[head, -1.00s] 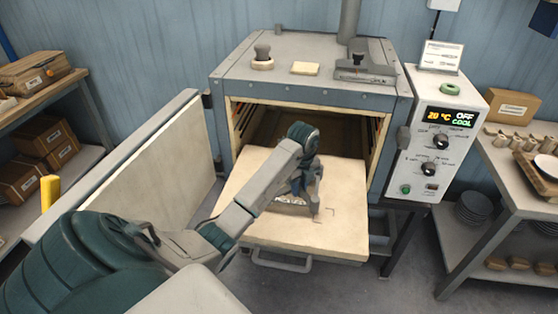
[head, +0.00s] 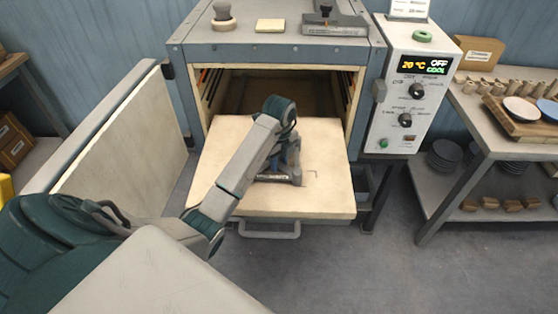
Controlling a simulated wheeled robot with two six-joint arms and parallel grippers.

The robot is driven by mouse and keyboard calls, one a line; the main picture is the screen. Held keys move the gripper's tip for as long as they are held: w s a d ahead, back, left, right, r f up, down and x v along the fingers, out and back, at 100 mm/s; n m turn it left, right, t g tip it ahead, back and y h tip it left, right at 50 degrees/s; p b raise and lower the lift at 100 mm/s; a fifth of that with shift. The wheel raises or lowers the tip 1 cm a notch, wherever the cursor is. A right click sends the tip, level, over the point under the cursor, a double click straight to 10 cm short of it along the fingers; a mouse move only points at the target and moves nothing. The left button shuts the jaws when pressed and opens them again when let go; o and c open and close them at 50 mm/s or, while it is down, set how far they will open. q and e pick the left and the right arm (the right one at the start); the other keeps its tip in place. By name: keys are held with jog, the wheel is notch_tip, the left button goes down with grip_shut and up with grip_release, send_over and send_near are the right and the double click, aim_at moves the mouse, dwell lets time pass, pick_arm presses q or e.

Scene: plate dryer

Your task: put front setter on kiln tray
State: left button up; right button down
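The kiln tray (head: 225,170) is a pale slab pulled out of the open kiln, with a handle on its front edge and thin dark corner marks on its top. My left gripper (head: 282,177) is low over the middle of the tray, beside a corner mark. A flat grey piece shows at its lower end; I cannot tell whether this is part of the gripper or a thing under it. My arm hides part of the tray. I cannot make out the front setter for certain. My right gripper is not in view.
The kiln door (head: 125,150) stands open at the left. A control box (head: 410,90) is on the kiln's right side. The floor in front is clear.

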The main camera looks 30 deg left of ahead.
aim_at(279, 163)
pick_arm(q)
jog(key=shift+o, duration=1.1)
jog(key=shift+a, duration=0.2)
jog(key=shift+d, duration=0.1)
jog(key=shift+r, duration=0.15)
jog(key=shift+r+p, duration=0.2)
jog(key=shift+p, duration=0.1)
notch_tip(279, 163, up, 4)
jog(key=shift+f+p, duration=0.25)
jog(key=shift+p, duration=1)
notch_tip(279, 163, up, 8)
jog(key=p, duration=0.8)
jog(key=shift+r, duration=0.15)
